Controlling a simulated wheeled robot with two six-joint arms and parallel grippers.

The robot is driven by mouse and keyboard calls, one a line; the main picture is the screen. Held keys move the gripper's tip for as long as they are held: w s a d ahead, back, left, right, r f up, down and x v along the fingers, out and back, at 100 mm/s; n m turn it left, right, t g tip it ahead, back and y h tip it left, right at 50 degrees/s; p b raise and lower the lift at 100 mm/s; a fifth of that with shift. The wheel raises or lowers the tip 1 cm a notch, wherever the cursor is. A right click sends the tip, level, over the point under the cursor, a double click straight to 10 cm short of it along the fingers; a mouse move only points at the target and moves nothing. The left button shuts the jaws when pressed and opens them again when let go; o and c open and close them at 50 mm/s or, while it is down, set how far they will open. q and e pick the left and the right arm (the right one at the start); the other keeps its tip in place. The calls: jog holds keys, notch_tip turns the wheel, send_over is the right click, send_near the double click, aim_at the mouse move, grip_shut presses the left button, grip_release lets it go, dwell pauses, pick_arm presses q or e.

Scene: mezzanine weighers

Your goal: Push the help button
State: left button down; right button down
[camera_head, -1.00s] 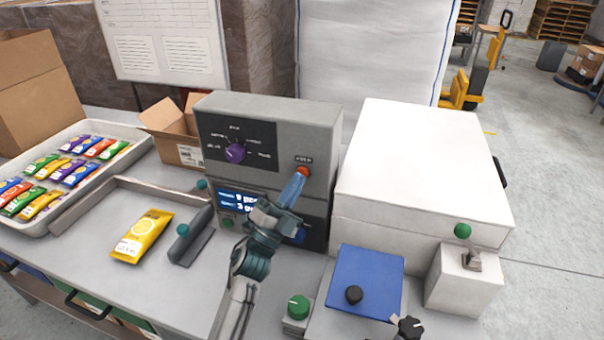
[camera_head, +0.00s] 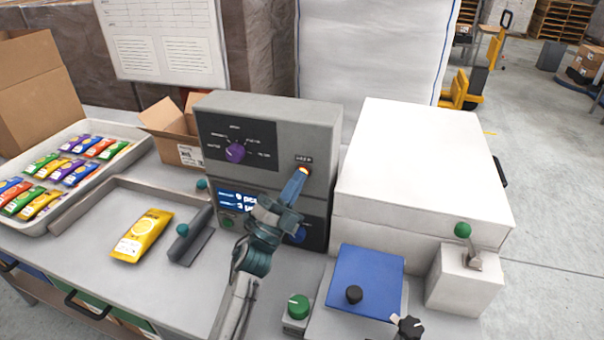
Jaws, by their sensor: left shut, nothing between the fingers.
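The help button (camera_head: 304,170) is on the upper right of the grey control box's front, under a small label. It shows a bright yellow glow with an orange-red edge, and my fingertips partly cover it. My left gripper (camera_head: 298,178) is shut and empty, its blue fingertips at the button and seemingly touching it. My right gripper is not in view.
The control box (camera_head: 270,115) also carries a purple dial (camera_head: 235,152) and a lit display (camera_head: 236,199). A white lidded box (camera_head: 420,150) stands right. A blue plate (camera_head: 366,280) with a black knob lies in front. A yellow packet (camera_head: 142,236) lies left.

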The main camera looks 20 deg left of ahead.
pick_arm(q)
jog(key=shift+s, duration=0.1)
dwell(0.3)
jog(key=shift+s, duration=0.3)
jog(key=s+p, duration=0.1)
jog(key=s, duration=0.5)
dwell(0.4)
jog(key=shift+a, duration=0.1)
